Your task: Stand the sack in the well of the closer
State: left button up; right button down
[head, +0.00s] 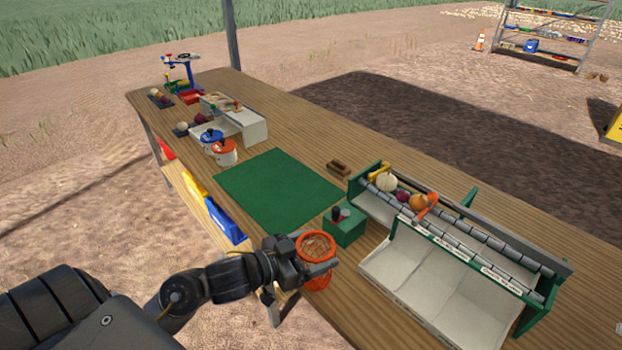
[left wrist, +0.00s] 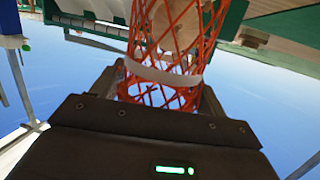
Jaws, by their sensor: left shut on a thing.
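My left gripper (head: 318,268) is shut on an orange-red mesh sack (head: 316,246), held at the table's front edge. The sack looks upright with its round mouth up. In the left wrist view the netting of the sack (left wrist: 165,90) rises between the fingers, with a pale band around it. A pale tan shape shows through the mesh; I cannot tell whether it is inside. A blue stand (head: 181,72) at the table's far left end may be the closer; its well is too small to make out. My right gripper is not in view.
A green box (head: 345,226) with a dark knob stands just beyond the sack. A roller rack (head: 452,238) with onions and pale bins is at right. A green mat (head: 277,187) lies clear mid-table. Lidded pots (head: 224,153) and a pale chute (head: 240,120) stand before the blue stand.

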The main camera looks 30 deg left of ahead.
pick_arm(q)
jog(key=shift+w+r, duration=0.1)
jog(key=shift+w, duration=0.15)
jog(key=w+a+r+n+y, duration=0.4)
jog(key=w+a+r+y, duration=0.1)
jog(key=a, duration=0.3)
jog(key=w+a+r+n+t+y, duration=0.1)
jog(key=w+a+r+n+y, duration=0.3)
jog(key=w+a+r+y, duration=0.2)
jog(key=shift+w+a+r, duration=0.25)
jog(key=shift+w+a, duration=0.85)
jog(key=shift+a, duration=0.15)
jog(key=w+a+f+p, duration=0.3)
jog(key=w+a+f, duration=0.4)
jog(key=a+f, duration=0.4)
notch_tip(320, 180, down, 2)
jog(key=shift+w+a+t+p, duration=0.3)
jog(key=shift+w+a+p, duration=0.05)
